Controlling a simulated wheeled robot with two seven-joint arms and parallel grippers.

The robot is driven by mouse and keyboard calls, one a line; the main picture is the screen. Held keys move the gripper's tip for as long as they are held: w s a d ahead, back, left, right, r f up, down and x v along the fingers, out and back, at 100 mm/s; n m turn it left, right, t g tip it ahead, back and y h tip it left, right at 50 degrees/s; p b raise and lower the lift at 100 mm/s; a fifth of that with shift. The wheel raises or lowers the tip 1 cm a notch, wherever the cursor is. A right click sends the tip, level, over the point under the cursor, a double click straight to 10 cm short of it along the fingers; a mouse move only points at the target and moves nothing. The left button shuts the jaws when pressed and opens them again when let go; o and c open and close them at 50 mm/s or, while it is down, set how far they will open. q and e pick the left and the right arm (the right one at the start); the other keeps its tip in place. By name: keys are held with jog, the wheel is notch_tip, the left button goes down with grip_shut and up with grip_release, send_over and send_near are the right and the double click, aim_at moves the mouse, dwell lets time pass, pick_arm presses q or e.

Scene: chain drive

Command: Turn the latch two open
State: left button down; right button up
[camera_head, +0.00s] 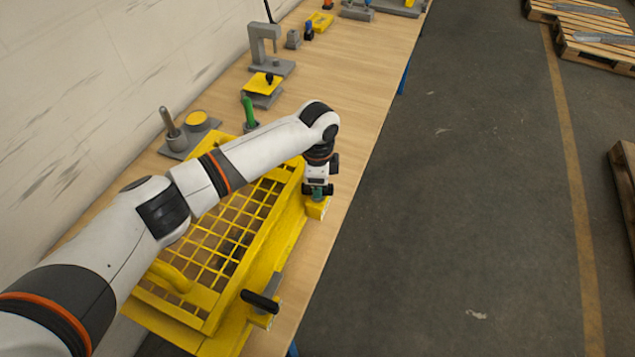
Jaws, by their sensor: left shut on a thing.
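A yellow mesh guard (205,309) lies on the wooden bench, with two latches along its right side. My left gripper (318,189) is at the far right corner of the guard, pointing down. It is shut on the far latch's handle, which is mostly hidden by the fingers. The yellow block of the far latch (317,209) shows just below the fingers. The near latch (261,301) has a black bar handle and stands free at the near right corner. No label shows which latch is number two. My right gripper is out of view.
The wooden bench (335,75) runs away from me beside a pale wall. A green-handled tool (248,112), a grey post on a base (172,128) and a grey press-like stand (265,50) stand beyond the guard. Open floor lies right of the bench, with pallets (590,35) farther off.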

pick_arm(q)
jog(key=m, duration=0.3)
jog(key=shift+r+m, duration=0.15)
jog(key=shift+m, duration=0.15)
jog(key=shift+w+m, duration=0.1)
jog(key=shift+m, duration=0.2)
jog(key=c, duration=1.4)
grip_release()
jog(key=shift+o, duration=0.2)
notch_tip(320, 180, up, 12)
jog(key=b, duration=0.3)
